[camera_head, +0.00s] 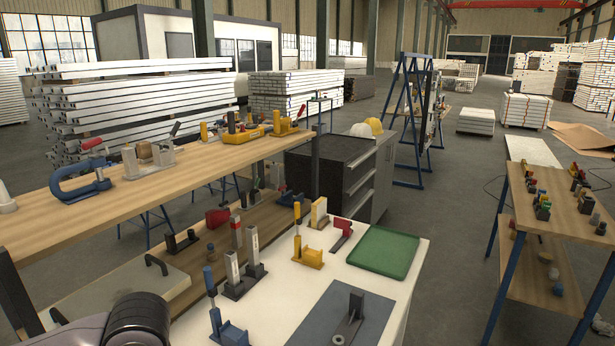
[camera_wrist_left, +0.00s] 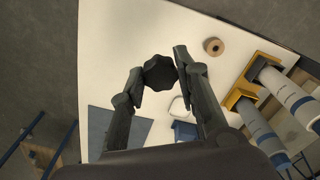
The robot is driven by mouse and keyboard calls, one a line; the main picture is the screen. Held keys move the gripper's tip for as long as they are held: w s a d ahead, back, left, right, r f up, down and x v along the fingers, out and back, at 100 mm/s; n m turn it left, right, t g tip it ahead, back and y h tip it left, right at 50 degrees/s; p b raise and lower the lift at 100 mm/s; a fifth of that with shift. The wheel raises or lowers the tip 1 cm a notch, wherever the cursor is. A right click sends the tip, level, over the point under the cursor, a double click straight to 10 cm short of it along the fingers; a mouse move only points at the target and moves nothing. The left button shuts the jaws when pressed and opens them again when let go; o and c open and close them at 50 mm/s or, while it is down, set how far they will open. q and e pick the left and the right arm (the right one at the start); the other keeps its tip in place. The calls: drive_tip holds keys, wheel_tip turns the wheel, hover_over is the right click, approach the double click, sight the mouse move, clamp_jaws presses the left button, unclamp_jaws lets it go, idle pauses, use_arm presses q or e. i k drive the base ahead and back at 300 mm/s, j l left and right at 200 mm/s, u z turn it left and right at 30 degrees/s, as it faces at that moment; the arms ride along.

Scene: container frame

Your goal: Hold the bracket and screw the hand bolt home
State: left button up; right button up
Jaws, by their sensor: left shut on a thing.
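My left gripper (camera_wrist_left: 160,76) shows in the left wrist view with its two fingers closed on a black lobed knob, the head of the hand bolt (camera_wrist_left: 160,72). It is held above the white tabletop; its shank is not visible. In the head view, a dark grey bracket (camera_head: 354,303) with an upright plate stands on a grey mat (camera_head: 380,316) at the bottom. A small grey ring (camera_head: 338,339) lies at its foot. The mat's edge also shows in the left wrist view (camera_wrist_left: 104,128). My right gripper is in neither view.
The white table (camera_head: 308,270) also carries a green tray (camera_head: 384,252), a yellow clamp (camera_head: 309,257), grey upright clamps (camera_head: 254,252) and a blue clamp (camera_head: 231,332). A wooden shelf (camera_head: 95,215) stands at the left.

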sight(346, 332)
drive_tip(key=l+u, duration=0.15)
drive_tip(key=l, duration=0.55)
drive_tip(key=i+l+u, duration=0.35)
drive_tip(key=i+l, duration=0.6)
